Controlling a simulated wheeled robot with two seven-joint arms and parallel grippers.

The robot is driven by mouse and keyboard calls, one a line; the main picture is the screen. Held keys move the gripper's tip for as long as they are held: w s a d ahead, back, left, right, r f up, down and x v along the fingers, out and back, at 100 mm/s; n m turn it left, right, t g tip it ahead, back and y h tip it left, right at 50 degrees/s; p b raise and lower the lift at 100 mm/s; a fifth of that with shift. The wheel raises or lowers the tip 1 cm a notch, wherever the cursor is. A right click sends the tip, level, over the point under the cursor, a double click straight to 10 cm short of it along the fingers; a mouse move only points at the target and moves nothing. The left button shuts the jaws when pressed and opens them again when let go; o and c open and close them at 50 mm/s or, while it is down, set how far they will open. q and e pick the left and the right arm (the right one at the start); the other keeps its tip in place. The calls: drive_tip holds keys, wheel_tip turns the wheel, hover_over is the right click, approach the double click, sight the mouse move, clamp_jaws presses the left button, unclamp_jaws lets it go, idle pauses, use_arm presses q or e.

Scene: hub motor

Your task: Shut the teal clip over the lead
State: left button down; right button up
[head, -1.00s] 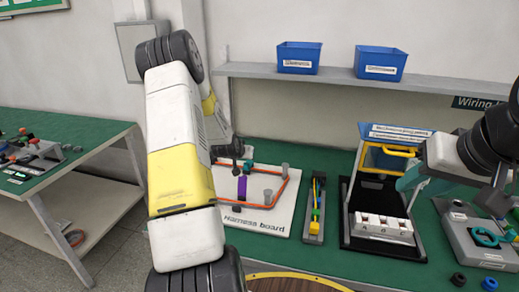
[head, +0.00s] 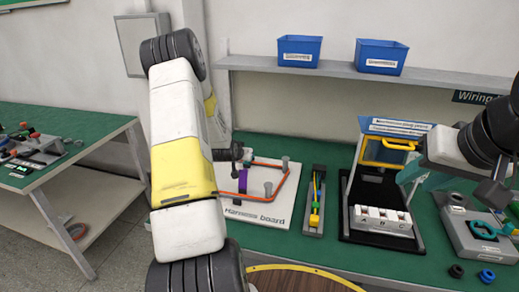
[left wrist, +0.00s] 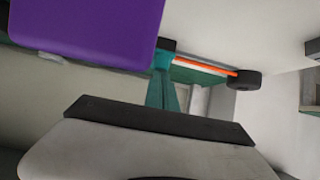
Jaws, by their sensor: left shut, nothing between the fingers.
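The white harness board (head: 262,213) lies on the green bench and carries an orange lead (head: 283,186) around grey posts. A purple clip (head: 243,180) stands on it and fills the upper left of the left wrist view (left wrist: 85,30). The teal clip (left wrist: 163,88) stands beyond my left finger in the left wrist view, close to the orange lead; I cannot tell its lid position. My left gripper (head: 238,154) is shut and empty above the board's back left part. My right gripper (head: 495,192) hangs at the far right; its jaw state is unclear.
A narrow tray with coloured parts (head: 315,205) and a black stand with a white A-B-C block (head: 381,221) are right of the board. A grey fixture (head: 470,235) sits farther right. Blue bins (head: 299,50) stand on the shelf. My left arm hides the board's left side.

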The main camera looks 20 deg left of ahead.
use_arm(q)
drive_tip(key=shift+s+f+g, duration=0.3)
drive_tip(key=shift+s+f, duration=0.4)
drive_tip(key=shift+f, duration=0.15)
drive_tip(key=shift+a+r, duration=0.1)
drive_tip(key=shift+r, duration=0.75)
drive_tip(key=s+d+r+g, duration=0.1)
drive_tip(key=s+d+r, duration=0.4)
drive_tip(key=s+r, duration=0.4)
drive_tip(key=s+d+r+g, duration=0.1)
drive_tip(key=s+d+r, duration=0.5)
drive_tip(key=r, duration=0.6)
drive_tip(key=s+d+r+h, duration=0.1)
drive_tip(key=s+d+r, duration=0.1)
drive_tip(key=s, duration=0.5)
drive_tip(key=s+d+r+m+g+h, duration=0.1)
drive_tip(key=s+d+r, duration=0.1)
drive_tip(key=s+d, duration=0.2)
drive_tip(key=s+d+r+g+h, duration=0.1)
drive_tip(key=s+d+r, duration=0.2)
drive_tip(key=s, duration=0.7)
drive_tip(key=shift+s+d+m, duration=0.25)
drive_tip(key=shift+d+m, duration=0.05)
drive_tip(key=shift+w, duration=0.15)
